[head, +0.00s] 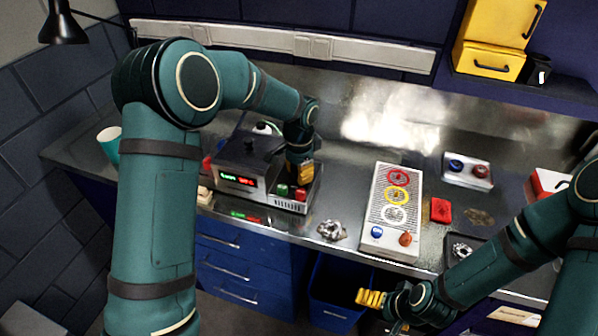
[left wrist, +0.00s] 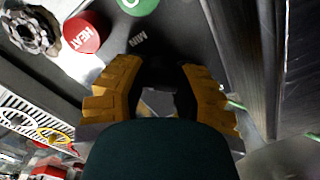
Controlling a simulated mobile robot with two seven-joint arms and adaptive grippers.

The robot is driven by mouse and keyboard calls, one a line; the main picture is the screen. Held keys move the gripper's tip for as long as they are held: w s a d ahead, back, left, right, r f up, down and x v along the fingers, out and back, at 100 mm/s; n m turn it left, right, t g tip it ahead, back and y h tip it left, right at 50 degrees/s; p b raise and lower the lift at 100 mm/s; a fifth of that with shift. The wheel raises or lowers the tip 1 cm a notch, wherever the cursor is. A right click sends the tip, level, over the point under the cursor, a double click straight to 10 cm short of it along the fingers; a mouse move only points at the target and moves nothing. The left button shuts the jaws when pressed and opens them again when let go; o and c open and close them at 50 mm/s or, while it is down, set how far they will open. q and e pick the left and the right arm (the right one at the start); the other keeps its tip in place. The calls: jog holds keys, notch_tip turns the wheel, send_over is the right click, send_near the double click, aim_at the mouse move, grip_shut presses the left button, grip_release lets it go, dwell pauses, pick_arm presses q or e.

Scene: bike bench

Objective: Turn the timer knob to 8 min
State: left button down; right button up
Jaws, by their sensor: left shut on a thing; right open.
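A grey bench device (head: 262,185) with a lit green and red display (head: 237,181) stands left of centre on the bench. The display digits are too small to read surely. My left gripper (head: 300,172) reaches down onto its right part, above the green and red buttons. In the left wrist view its yellow fingers (left wrist: 160,88) are shut on the dark timer knob, mostly hidden between them. A "MIN" label (left wrist: 138,40) shows beside it, so the knob's setting cannot be read. My right gripper (head: 372,299) is open and empty, low in front of the bench.
The red HEAT button (left wrist: 86,32) and a green button (left wrist: 138,4) lie close to my left fingers. A panel with coloured rings (head: 383,232), a red block (head: 440,211) and a metal cog part (head: 331,230) are to the right. A teal mug (head: 108,146) stands far left.

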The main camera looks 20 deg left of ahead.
pick_arm(q)
jog(key=c, duration=0.6)
grip_release()
jog(key=shift+r, duration=0.1)
notch_tip(320, 180, up, 12)
jog(key=shift+f, duration=0.1)
